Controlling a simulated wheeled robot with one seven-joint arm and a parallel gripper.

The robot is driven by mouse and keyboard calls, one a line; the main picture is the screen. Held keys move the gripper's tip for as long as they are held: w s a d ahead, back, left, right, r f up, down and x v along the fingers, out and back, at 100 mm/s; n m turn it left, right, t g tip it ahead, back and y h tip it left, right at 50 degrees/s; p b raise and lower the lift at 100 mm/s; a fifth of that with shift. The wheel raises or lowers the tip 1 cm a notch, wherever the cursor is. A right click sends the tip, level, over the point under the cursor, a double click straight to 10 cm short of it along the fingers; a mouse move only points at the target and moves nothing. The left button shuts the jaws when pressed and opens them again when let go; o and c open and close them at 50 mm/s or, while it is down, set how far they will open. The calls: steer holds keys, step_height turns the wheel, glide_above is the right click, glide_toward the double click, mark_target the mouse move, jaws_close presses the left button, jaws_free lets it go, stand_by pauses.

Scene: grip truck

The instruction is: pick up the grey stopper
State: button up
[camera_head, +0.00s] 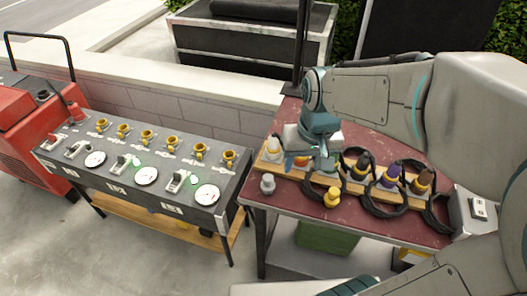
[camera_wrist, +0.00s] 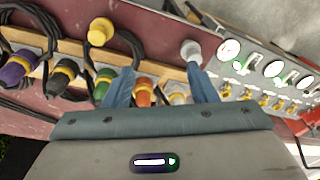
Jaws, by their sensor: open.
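The grey stopper (camera_head: 267,184) stands on the red tabletop near its front left corner, left of a yellow stopper (camera_head: 332,197). It also shows in the wrist view (camera_wrist: 190,50), just beyond the tip of the right-hand finger; I cannot tell whether they touch. My gripper (camera_head: 308,165) is open above the wooden rack, behind and to the right of the grey stopper. In the wrist view my two blue fingers (camera_wrist: 160,85) are spread, with an orange connector visible between them and no object held.
The wooden rack (camera_head: 261,167) holds several coloured connectors with black cables looping over the red table (camera_head: 395,228). A grey control panel (camera_head: 75,157) with gauges, switches and yellow sockets stands at the left. A grey box (camera_head: 470,215) sits at the table's right.

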steer(key=n+g+p, duration=0.1)
steer(key=p, duration=0.2)
glide_above(268, 178)
steer(key=shift+h, duration=0.4)
steer(key=f, duration=0.6)
steer(key=w+f, duration=0.1)
steer(key=f, duration=0.2)
steer(key=shift+f, duration=0.1)
steer(key=shift+s+f, duration=0.25)
steer(key=shift+f, duration=0.3)
steer(key=f, duration=0.4)
steer(key=shift+s+f, duration=0.15)
steer(key=shift+s, duration=0.05)
steer(key=c, duration=0.8)
